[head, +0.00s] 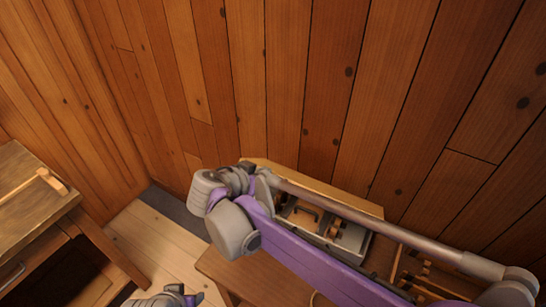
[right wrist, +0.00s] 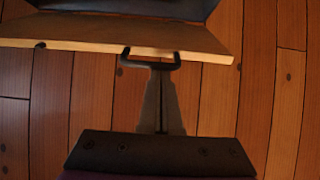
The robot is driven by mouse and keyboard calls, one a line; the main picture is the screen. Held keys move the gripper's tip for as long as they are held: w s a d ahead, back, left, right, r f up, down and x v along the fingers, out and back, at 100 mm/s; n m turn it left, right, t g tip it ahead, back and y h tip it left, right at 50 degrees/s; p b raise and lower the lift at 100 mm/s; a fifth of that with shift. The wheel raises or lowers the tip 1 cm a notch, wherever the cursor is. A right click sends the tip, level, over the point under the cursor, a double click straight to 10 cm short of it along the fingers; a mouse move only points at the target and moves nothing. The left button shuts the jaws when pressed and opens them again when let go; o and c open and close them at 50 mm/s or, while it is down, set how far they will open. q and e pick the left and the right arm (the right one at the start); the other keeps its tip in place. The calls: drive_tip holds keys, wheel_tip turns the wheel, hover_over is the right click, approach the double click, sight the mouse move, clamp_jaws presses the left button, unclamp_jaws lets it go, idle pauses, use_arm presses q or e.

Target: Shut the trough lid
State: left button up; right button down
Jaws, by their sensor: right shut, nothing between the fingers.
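The trough (head: 366,245) stands by the plank wall, largely hidden behind my right arm in the head view. Its wooden lid (head: 345,198) is raised at the back, and the trough's inside shows in front of it. In the right wrist view the lid (right wrist: 205,42) is a pale board crossing the top, with a dark bracket-like handle (right wrist: 124,57) at its lower edge. My right gripper (right wrist: 161,68) is shut and empty, its fingertips at the handle. I cannot tell whether they touch it. In the head view its fingers are hidden by the arm.
The trough is on a wooden bench (head: 215,268). Small wooden pieces (head: 422,272) lie to its right, partly behind my arm. Another wooden table (head: 22,205) stands at the far left, with pale floor (head: 140,238) between. The wall is close behind the lid.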

use_arm(q)
wheel_tip(320, 180, down, 12)
drive_tip(key=b, duration=1)
drive_tip(key=shift+s, duration=0.4)
use_arm(e)
drive_tip(key=s+a+f+t+h, duration=0.1)
drive_tip(key=s+a+f+t, duration=0.1)
drive_tip(key=f, duration=0.5)
drive_tip(key=s+a+f+t+h, duration=0.1)
drive_tip(key=s+f+t, duration=0.1)
drive_tip(key=f, duration=0.6)
drive_tip(key=shift+s+a+h, duration=0.4)
drive_tip(key=shift+s, duration=0.4)
use_arm(q)
drive_tip(key=shift+f, duration=0.1)
use_arm(e)
drive_tip(key=shift+f, duration=0.2)
